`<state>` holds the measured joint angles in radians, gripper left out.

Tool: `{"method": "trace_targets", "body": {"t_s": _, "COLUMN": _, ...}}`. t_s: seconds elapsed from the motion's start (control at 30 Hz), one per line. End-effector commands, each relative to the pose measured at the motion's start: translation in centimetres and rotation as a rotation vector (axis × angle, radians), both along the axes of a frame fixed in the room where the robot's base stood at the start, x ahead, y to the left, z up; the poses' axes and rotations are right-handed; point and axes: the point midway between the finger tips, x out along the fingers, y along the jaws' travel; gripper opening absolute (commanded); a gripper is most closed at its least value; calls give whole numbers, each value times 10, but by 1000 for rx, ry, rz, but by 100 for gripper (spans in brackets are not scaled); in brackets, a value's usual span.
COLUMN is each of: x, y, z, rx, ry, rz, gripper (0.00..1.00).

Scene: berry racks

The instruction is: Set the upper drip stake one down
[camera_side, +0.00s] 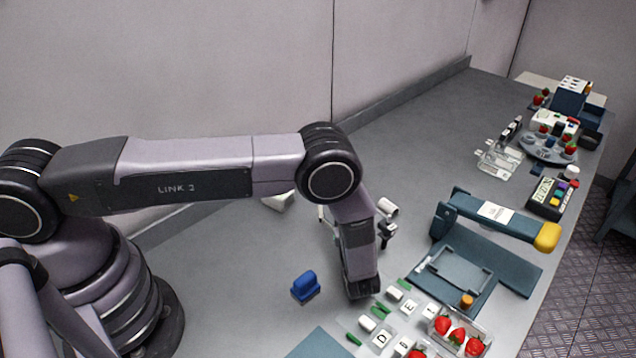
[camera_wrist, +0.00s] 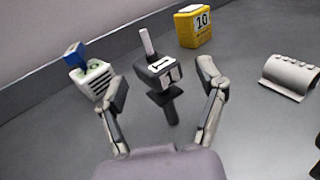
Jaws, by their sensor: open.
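In the wrist view, a dark stake-like piece (camera_wrist: 160,78) stands upright on the grey bench. It has a white label with a dark mark, a white rod on top and a dark stem below. I take it as the drip stake, though its height relative to any other stake cannot be told. My gripper (camera_wrist: 163,84) is open, one finger on each side of this piece, with gaps showing on both sides. In the side view my wrist hides most of the gripper, and small dark and white parts show behind it.
A yellow block marked 10 (camera_wrist: 194,26), a white slotted block with a blue piece (camera_wrist: 92,80) and a grey curved holder (camera_wrist: 291,76) stand around. A blue block (camera_side: 306,287), lettered white blocks (camera_side: 381,338), strawberries (camera_side: 457,335) and a teal press (camera_side: 495,215) are near my wrist.

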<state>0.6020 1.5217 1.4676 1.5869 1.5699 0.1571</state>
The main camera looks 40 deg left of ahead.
Motion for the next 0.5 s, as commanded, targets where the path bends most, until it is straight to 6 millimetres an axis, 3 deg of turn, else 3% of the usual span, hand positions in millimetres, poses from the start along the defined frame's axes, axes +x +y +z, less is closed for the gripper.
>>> {"method": "trace_targets", "body": {"t_s": 0.17, "x": -1, "y": -3, "z": 3, "rx": 0, "ry": 0, "rz": -2, "gripper": 71}}
{"method": "trace_targets", "body": {"t_s": 0.5, "x": -41, "y": -59, "z": 3, "rx": -1, "ry": -1, "rz": -6, "gripper": 71}}
